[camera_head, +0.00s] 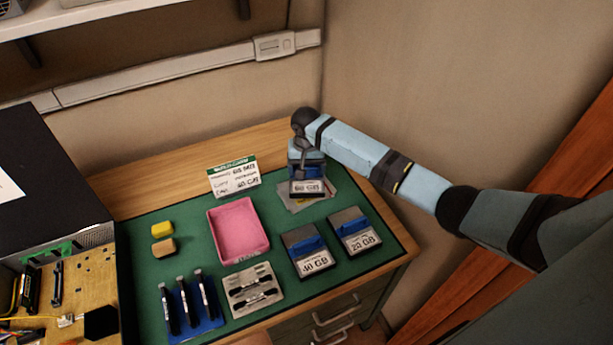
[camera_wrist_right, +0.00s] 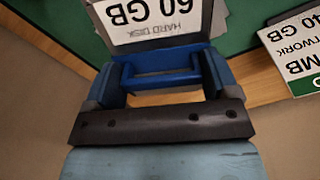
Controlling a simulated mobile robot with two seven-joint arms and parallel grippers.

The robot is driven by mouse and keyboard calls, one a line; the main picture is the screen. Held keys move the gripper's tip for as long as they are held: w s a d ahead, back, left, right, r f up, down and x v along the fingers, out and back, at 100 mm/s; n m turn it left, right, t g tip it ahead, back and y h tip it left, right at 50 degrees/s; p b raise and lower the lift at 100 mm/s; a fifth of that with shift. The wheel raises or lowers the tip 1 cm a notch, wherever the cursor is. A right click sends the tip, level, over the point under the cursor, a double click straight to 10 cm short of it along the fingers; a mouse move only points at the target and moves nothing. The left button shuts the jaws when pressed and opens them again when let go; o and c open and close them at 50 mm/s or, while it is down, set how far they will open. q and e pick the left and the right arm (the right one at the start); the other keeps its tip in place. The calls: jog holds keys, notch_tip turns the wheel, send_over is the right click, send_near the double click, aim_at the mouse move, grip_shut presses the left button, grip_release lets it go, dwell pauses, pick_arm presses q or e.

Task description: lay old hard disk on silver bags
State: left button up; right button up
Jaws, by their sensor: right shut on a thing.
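My right gripper (camera_head: 303,165) is shut on the blue handle of a grey hard disk (camera_head: 306,187) labelled 60 GB. The wrist view shows the handle between the fingers, with the white label of the 60 GB disk (camera_wrist_right: 150,18) beyond it. In the head view, the disk is over the silver bags (camera_head: 322,193), which lie flat at the back right of the green mat. It covers part of them, and I cannot tell whether it touches them. Two other disks with blue handles, labelled 40 GB (camera_head: 308,251) and 20 GB (camera_head: 353,232), sit in front. My left gripper is not in view.
A sign card (camera_head: 234,177) stands left of the bags. A pink tray (camera_head: 239,230), yellow block (camera_head: 162,229), grey tool holder (camera_head: 252,290) and blue rack (camera_head: 190,306) sit on the green mat (camera_head: 190,262). An open computer case (camera_head: 60,265) is at left. The wall is close behind.

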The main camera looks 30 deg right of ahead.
aim_at(307, 175)
notch_tip(307, 175, down, 4)
jog(key=shift+r, duration=0.1)
jog(key=o, duration=0.6)
notch_tip(307, 175, up, 12)
dwell(0.6)
